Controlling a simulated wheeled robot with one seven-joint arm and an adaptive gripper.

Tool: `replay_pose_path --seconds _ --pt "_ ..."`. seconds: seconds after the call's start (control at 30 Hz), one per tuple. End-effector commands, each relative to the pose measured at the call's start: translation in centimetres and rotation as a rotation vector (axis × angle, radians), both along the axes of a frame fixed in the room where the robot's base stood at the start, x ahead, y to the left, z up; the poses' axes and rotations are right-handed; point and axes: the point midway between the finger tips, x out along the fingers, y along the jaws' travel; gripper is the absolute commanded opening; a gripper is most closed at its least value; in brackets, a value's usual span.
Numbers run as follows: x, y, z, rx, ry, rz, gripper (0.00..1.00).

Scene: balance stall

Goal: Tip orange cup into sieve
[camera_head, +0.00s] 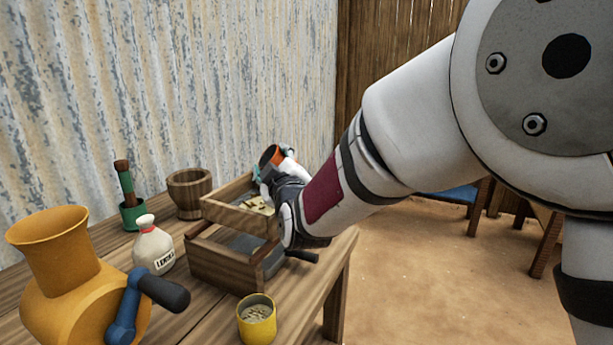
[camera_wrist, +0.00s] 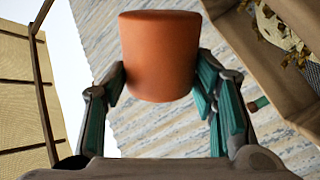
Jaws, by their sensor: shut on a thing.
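The orange cup (camera_head: 288,153) is held by my gripper (camera_head: 268,172) above the back right corner of the sieve. The cup is tilted, and its dark opening faces up and left in the head view. In the wrist view, the orange cup (camera_wrist: 160,55) sits between both teal fingers of my gripper (camera_wrist: 160,84), which is shut on it. The sieve, a wooden-framed tray (camera_head: 228,217), rests on a deeper wooden box and has pale yellowish pieces in it. The sieve's frame (camera_wrist: 245,62) also shows at the right of the wrist view. The cup's contents are hidden.
A yellow cup (camera_head: 257,322) with pale contents stands at the table's front. A yellow grinder (camera_head: 65,270) with a blue crank, a white sack (camera_head: 152,247), a wooden bowl (camera_head: 189,192) and a green holder (camera_head: 132,216) stand left. A corrugated wall (camera_head: 180,90) rises behind.

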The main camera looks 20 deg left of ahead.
Motion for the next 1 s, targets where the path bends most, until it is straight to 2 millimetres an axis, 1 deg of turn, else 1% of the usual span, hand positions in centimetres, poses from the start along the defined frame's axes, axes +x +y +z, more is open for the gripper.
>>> replay_pose_path --seconds 0.1,0.33,0.5,0.7,1.0 --pt "0.3 -0.2 0.1 0.137 0.111 -0.001 0.21" --pt "0.3 -0.4 0.5 0.385 0.326 -0.001 0.21" --pt "0.7 -0.8 1.4 0.538 0.456 -0.001 0.21" --pt "0.9 -1.0 1.8 0.623 0.532 -0.002 0.21" --pt "0.9 -1.0 2.0 0.632 0.541 -0.001 0.21"
